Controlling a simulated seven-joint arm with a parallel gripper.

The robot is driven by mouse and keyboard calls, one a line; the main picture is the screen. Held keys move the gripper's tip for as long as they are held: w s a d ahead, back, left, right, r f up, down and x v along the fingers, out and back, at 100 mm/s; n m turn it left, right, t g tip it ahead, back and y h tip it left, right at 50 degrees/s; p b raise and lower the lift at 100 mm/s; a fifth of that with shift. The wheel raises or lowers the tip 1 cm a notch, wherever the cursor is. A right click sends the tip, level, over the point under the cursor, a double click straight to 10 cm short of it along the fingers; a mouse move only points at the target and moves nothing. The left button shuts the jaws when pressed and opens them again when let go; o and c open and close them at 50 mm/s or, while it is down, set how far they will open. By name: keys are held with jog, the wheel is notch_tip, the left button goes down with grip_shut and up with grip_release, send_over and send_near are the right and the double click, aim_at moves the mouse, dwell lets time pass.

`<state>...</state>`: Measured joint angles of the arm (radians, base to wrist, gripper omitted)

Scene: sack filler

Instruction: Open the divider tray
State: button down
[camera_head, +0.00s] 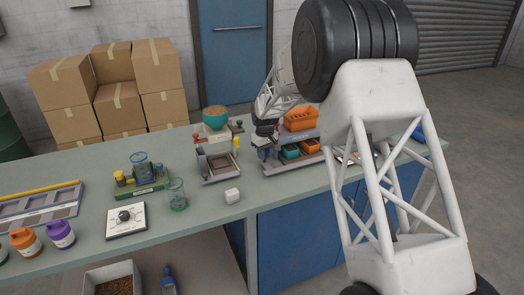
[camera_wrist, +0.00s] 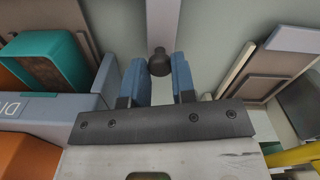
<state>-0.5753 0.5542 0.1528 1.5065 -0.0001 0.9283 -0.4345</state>
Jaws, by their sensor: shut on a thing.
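The divider tray unit (camera_head: 318,155) is a grey two-level stand on the bench, with teal and orange bins in its lower level. In the wrist view its grey edge (camera_wrist: 60,108) bears part of a label, and a teal bin (camera_wrist: 45,60) shows beside it. My gripper (camera_wrist: 160,75) points down just left of this unit; it also shows in the head view (camera_head: 265,150). Its blue fingers are closed around a dark round knob (camera_wrist: 159,60) at the end of a grey bar (camera_wrist: 162,22). Where the bar joins the unit is not clear.
A small station with a teal bowl (camera_head: 215,117) and open wooden tray stands close on the left. An orange bin (camera_head: 300,118) sits on the unit's top. A white cube (camera_head: 232,196) and green glass (camera_head: 177,194) stand nearer. The bench front is partly clear.

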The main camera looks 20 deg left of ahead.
aim_at(271, 170)
jog(key=shift+s+d, duration=2.25)
jog(key=shift+d, duration=0.05)
jog(key=c, duration=0.9)
grip_release()
jog(key=shift+c, duration=0.2)
notch_tip(271, 170, up, 8)
